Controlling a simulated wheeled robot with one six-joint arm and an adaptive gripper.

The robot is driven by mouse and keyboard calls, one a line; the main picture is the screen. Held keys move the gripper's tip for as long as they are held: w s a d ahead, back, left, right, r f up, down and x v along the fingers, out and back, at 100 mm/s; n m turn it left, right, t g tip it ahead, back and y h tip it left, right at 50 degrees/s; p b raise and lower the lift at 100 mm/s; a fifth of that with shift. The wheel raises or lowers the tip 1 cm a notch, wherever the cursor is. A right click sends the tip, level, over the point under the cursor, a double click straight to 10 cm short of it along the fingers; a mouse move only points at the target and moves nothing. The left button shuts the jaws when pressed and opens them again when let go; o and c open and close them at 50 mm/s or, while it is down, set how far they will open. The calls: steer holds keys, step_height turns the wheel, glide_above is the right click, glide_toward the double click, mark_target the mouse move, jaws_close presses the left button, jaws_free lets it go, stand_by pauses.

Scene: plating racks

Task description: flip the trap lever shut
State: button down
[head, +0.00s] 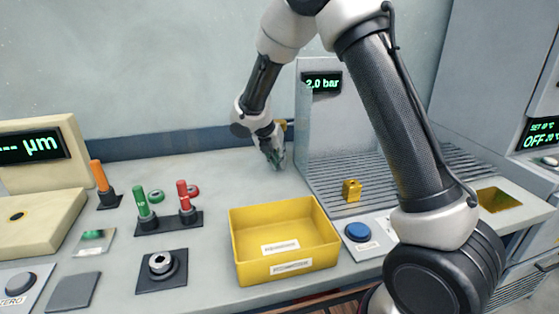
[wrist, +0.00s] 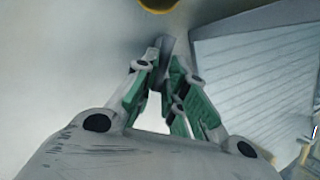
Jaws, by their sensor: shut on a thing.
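My gripper (head: 274,160) is at the back of the bench, just left of the clear-walled rack station. In the wrist view its green-padded fingers (wrist: 163,62) come together on a narrow grey piece (wrist: 166,44), which appears to be the trap lever. A yellow round part (wrist: 160,4) shows at the top edge of the wrist view, just beyond the fingertips. In the head view a brass-coloured bit (head: 283,123) peeks out behind my wrist. The rest of the trap is hidden by my arm and gripper.
A yellow bin (head: 236,235) stands in front of my gripper. The ribbed drain surface (head: 325,172) with a small brass block (head: 352,190) lies to the right.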

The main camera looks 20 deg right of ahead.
steer(key=m, duration=0.1)
steer(key=w+a+m+g, duration=0.1)
steer(key=m, duration=0.1)
steer(key=shift+h, duration=0.4)
steer(key=m, duration=0.1)
steer(key=m+g, duration=0.1)
steer(key=w+m, duration=0.1)
steer(key=shift+a, duration=0.25)
steer(key=m, duration=0.1)
steer(key=w+m+g, duration=0.1)
steer(key=shift+a+m+g, duration=0.1)
steer(key=shift+m+g, duration=0.2)
steer(key=shift+m, duration=0.1)
steer(key=shift+w+m+g, duration=0.25)
steer(key=shift+m+g, duration=0.1)
steer(key=shift+m, duration=0.45)
steer(key=shift+w+m+g, duration=0.25)
steer(key=shift+m+g, duration=0.1)
steer(key=shift+m, duration=0.45)
steer(key=c, duration=1.5)
jaws_free()
steer(key=shift+o, duration=0.2)
